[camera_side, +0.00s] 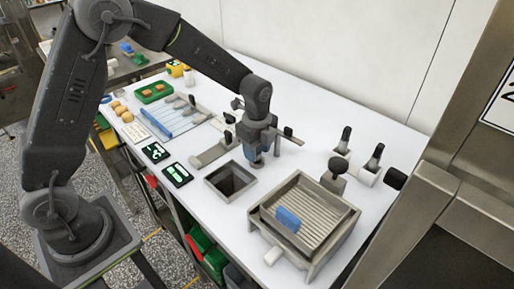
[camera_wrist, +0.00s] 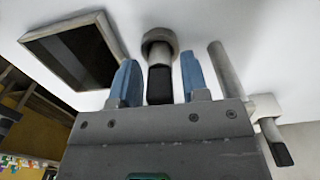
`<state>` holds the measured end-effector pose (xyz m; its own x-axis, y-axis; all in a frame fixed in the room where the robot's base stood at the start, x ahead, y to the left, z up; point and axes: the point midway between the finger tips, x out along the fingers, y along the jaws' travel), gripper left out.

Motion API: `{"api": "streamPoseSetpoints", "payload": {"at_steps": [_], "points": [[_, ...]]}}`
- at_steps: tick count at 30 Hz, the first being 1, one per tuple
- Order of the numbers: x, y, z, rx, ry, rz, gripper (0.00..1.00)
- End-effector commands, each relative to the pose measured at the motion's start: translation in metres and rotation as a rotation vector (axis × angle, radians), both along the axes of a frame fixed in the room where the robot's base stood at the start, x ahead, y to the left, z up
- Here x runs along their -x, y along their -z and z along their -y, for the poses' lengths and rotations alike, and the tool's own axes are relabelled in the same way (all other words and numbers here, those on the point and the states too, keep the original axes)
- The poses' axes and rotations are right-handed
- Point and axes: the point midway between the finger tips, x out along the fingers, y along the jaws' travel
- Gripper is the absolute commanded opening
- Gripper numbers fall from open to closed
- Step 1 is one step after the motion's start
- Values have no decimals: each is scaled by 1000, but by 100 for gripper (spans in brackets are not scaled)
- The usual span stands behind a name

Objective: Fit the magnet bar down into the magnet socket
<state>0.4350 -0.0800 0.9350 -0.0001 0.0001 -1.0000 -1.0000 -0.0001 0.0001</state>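My gripper (camera_wrist: 160,82) points down at the table with its two blue fingers apart. In the side view, it stands just behind the square opening (camera_side: 208,181). Between the fingers, in the wrist view, is a black grip (camera_wrist: 159,86) with a metal shaft running into a round pale collar (camera_wrist: 158,36). I take this as the magnet bar and its collar, but I cannot be sure. Slim gaps show beside the grip, so the fingers look open around it. My gripper mostly hides this piece in the side view. Which part is the magnet socket is unclear.
A mesh tray (camera_side: 347,222) with a blue piece (camera_side: 288,219) stands front right. Black-handled pieces (camera_side: 346,139) stand behind it. A pale rod and collar (camera_wrist: 265,105) lie right of my gripper. The square opening (camera_wrist: 30,42) is at upper left.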

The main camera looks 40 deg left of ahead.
Motion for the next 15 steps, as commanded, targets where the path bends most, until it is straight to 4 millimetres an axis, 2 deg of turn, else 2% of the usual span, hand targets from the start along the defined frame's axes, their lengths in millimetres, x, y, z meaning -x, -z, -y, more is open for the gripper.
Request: {"api": "streamPoseSetpoints", "payload": {"at_steps": [3, 10, 15], "points": [[0, 0, 0, 0, 0, 0, 50], [0, -2, 0, 0, 0, 1, 50], [-1, -19, 0, 0, 0, 5, 50]]}}
